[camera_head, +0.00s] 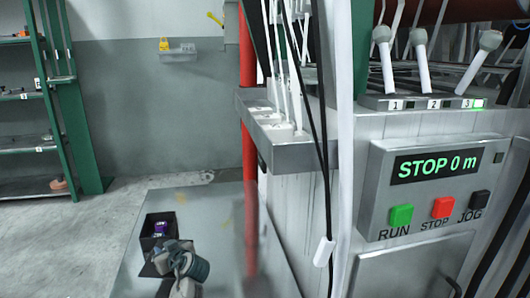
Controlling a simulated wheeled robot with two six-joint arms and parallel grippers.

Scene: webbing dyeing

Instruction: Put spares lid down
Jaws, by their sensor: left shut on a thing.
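A dark flat piece, which looks like the spares lid (150,269), shows at the near side of the box, beside my left gripper (168,261). My left gripper is shut, apparently on this lid, and its body hides part of it and the near right corner of the box. I cannot tell whether the lid touches the floor or the box. My right gripper is not in view.
A grey machine with a control panel (425,185) reading "STOP 0 m" and several levers fills the right. A red post (250,130) stands beside it. Green shelving (30,95) stands at the far left. Floor left of the box is clear.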

